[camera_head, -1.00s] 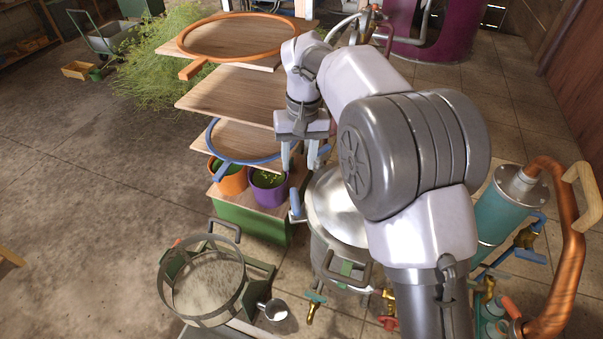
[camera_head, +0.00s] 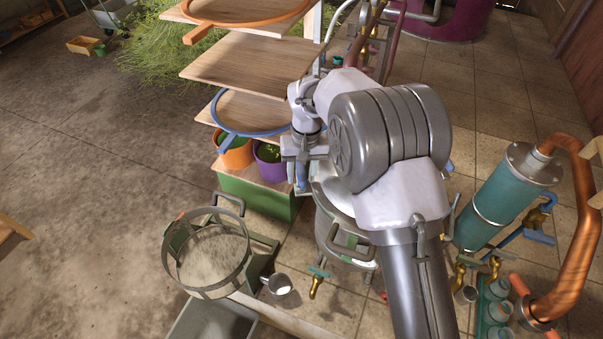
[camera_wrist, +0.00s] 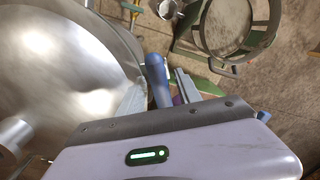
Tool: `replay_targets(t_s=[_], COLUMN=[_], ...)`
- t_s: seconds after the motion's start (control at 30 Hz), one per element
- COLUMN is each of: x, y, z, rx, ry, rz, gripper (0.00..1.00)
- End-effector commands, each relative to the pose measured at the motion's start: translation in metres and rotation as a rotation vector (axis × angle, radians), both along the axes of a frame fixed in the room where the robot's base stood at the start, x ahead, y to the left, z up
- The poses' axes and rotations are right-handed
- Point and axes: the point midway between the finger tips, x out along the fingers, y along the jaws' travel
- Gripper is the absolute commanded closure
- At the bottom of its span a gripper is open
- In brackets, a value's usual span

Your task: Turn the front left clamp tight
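The steel pot (camera_head: 325,203) of the still stands under my arm, which hides much of its lid. The front left clamp, with a blue handle (camera_wrist: 155,72), is at the pot's rim. In the wrist view, the steel lid (camera_wrist: 62,65) lies to the left of this handle. My gripper (camera_wrist: 158,90) is open, with one finger on each side of the blue handle. The left finger looks close to it; I cannot tell if it touches. In the head view my gripper (camera_head: 301,180) is at the pot's left rim and largely covers the clamp.
A shelf stand with wooden boards (camera_head: 247,62) and a blue hoop (camera_head: 250,133) stands close behind my gripper. A round sieve (camera_head: 207,250) is at front left. A teal condenser (camera_head: 510,195) and copper pipe (camera_head: 575,250) stand right. Floor at left is clear.

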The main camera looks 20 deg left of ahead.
Motion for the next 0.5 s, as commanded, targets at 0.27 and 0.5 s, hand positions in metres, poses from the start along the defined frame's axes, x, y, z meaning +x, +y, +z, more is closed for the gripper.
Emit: replay_targets(t_s=[0.27, 0.5], x=[0.0001, 0.0002], y=[0.0000, 0.0001], z=[0.0003, 0.0001], rx=[0.000, 0.000], ry=[0.000, -0.001], rz=[0.000, -0.019], gripper=[1.00, 1.00])
